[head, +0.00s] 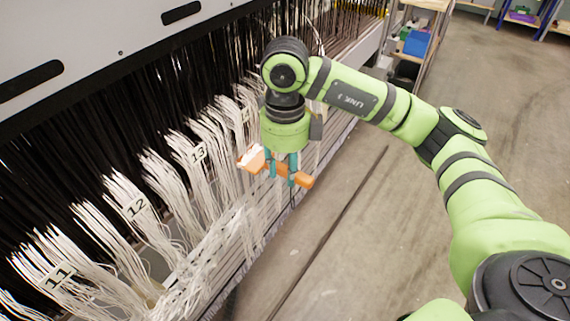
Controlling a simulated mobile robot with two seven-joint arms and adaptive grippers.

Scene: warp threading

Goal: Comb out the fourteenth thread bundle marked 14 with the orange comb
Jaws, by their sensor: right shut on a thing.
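My right gripper (281,171) is shut on the orange comb (303,180). The comb lies across the fingers, its handle end to the right and its wider, paler end to the left, toward the threads. The white thread bundle beyond the one marked 13 (228,122) hangs just behind and left of the gripper. A small tag on it (245,115) is too small to read surely, and my arm hides part of that area. I cannot tell whether the comb touches any threads. My left gripper is not in view.
Bundles marked 11 (59,276), 12 (137,206) and 13 (199,152) hang in a row along the loom. Dark threads (60,165) run behind them. A shelf with a blue bin (417,43) stands at the back. The concrete floor (370,235) right of the loom is clear.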

